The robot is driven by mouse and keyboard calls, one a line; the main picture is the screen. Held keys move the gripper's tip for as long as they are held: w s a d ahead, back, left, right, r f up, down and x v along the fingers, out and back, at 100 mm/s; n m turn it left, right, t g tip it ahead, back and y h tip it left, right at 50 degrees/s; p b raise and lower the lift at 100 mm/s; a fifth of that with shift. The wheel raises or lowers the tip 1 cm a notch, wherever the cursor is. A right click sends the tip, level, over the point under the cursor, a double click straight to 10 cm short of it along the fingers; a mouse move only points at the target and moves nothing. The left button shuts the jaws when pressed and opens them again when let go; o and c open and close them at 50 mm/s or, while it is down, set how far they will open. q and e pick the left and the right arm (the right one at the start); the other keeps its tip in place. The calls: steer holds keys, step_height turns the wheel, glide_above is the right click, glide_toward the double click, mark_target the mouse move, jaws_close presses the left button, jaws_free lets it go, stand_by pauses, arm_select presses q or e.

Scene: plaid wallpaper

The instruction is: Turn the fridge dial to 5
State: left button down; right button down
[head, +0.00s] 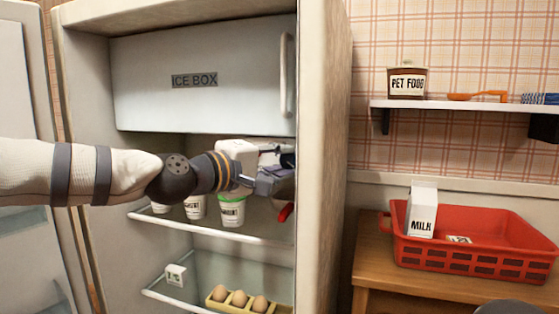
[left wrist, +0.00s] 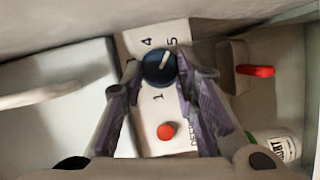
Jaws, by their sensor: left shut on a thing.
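The fridge dial (left wrist: 159,68) is a dark blue round knob with a pale pointer line, on a white panel (left wrist: 150,38). The panel shows the numbers 4, 5 and 1. The pointer line slants up and right, towards the side of the 5. My left gripper (left wrist: 160,76) is shut on the dial, one finger on each side. In the head view my left gripper (head: 272,180) reaches into the fridge just below the ice box, by the right wall, and largely hides the dial there.
A red button (left wrist: 166,131) sits on the panel below the dial. The ice box (head: 200,85) is shut above my left arm. Cups (head: 232,211) stand on the shelf below, with eggs (head: 239,299) lower down. Outside stands a red basket (head: 470,262) with a milk carton (head: 421,210).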

arm_select(q)
steer(key=c, duration=1.5)
jaws_free()
steer(key=shift+c, duration=0.2)
steer(key=shift+a, duration=0.1)
steer(key=v, duration=1.2)
